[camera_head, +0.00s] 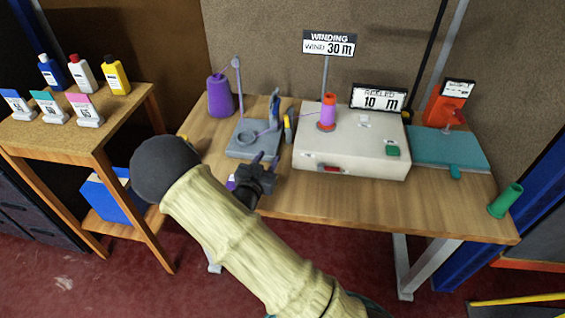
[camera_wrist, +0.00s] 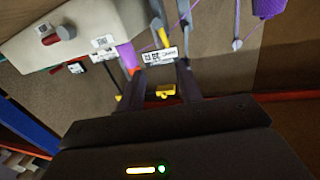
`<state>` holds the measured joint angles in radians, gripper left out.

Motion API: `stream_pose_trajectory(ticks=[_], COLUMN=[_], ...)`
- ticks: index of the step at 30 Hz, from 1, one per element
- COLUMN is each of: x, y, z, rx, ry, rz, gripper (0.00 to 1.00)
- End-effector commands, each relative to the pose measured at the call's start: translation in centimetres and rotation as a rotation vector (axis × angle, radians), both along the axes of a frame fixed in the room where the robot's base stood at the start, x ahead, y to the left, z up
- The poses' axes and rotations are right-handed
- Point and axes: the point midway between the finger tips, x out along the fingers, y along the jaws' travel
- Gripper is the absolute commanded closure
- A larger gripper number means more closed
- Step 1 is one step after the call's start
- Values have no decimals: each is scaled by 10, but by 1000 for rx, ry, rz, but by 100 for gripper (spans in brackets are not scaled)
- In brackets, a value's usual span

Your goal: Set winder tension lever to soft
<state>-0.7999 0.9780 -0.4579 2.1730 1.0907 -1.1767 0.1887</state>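The winder is a white box (camera_head: 350,150) on the wooden table. A blue-grey stand (camera_head: 252,146) is to its left, with a blue upright part (camera_head: 274,106). A yellow-marked lever-like part (camera_head: 288,126) stands between stand and box; I cannot tell its setting. In the wrist view a yellow piece (camera_wrist: 162,38) sits above a small printed label (camera_wrist: 160,57), too small to read. My gripper (camera_head: 265,160) is in front of the stand, fingers apart. In the wrist view its fingers (camera_wrist: 158,85) are spread with nothing clearly held between them.
A purple yarn cone (camera_head: 220,96) stands behind the stand, and a purple wound cone (camera_head: 328,112) on the box. A red switch (camera_head: 332,169) is on the box front. A teal case (camera_head: 448,148) and green tube (camera_head: 506,201) are at right. A side shelf (camera_head: 60,138) holds bottles.

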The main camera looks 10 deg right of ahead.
Motion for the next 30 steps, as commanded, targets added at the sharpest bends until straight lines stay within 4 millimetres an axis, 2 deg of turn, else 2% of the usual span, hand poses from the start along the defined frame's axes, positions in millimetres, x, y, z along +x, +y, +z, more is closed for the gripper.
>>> stream_pose_trajectory(ticks=[1,14,23,30], x=[1,-7,-25,-46], y=[-5,-14,-16,-16], z=[8,20,41,63], rx=[26,229,350,422], ry=[25,300,484,621], rz=[-3,61,133,204], gripper=[65,65,65,65])
